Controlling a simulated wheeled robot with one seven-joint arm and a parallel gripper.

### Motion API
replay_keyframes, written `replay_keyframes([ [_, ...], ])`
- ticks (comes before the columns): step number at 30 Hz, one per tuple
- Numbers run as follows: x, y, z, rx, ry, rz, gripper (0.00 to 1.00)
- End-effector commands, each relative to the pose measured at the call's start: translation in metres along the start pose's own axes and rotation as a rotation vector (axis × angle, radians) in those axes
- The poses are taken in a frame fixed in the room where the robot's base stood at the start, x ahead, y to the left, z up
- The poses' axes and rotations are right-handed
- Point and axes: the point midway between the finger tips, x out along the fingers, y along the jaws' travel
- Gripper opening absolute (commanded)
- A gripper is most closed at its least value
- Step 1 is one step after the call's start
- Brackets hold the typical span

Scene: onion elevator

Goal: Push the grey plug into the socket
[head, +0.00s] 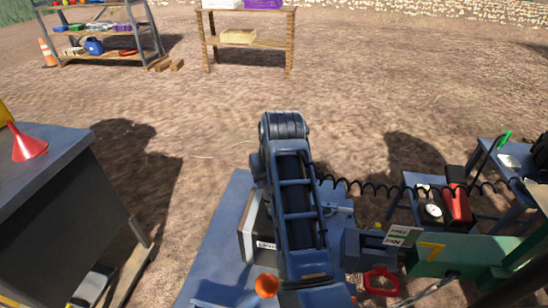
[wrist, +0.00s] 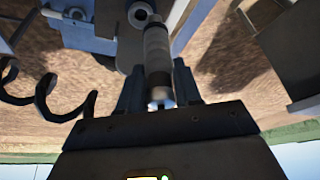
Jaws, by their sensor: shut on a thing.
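In the wrist view my gripper (wrist: 158,85) is shut on the grey plug (wrist: 157,48), a light grey cylinder with a darker band. The plug points away from the fingers, towards a blue-grey fixture. A round fitting with a dark hole (wrist: 139,14), which looks like the socket, is at the plug's far end. I cannot tell whether the plug touches it or has entered it. In the head view my arm covers the gripper and plug, and I cannot make out the socket there.
A black coiled cord (head: 365,188) runs right from my arm. A blue table (head: 222,240) bears a grey box (head: 250,228). A green panel (head: 470,256) and red handle (head: 381,281) are at right. A dark bench (head: 40,165) with a red funnel (head: 28,146) stands left. Open dirt lies beyond.

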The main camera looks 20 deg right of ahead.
Motion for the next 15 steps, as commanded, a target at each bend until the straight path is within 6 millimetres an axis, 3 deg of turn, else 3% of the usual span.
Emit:
replay_keyframes([
  [6, -0.008, 0.018, -0.026, 0.021, -0.001, 0.011, 0.0],
  [15, -0.005, 0.027, -0.032, 0.034, 0.0, 0.013, 0.0],
])
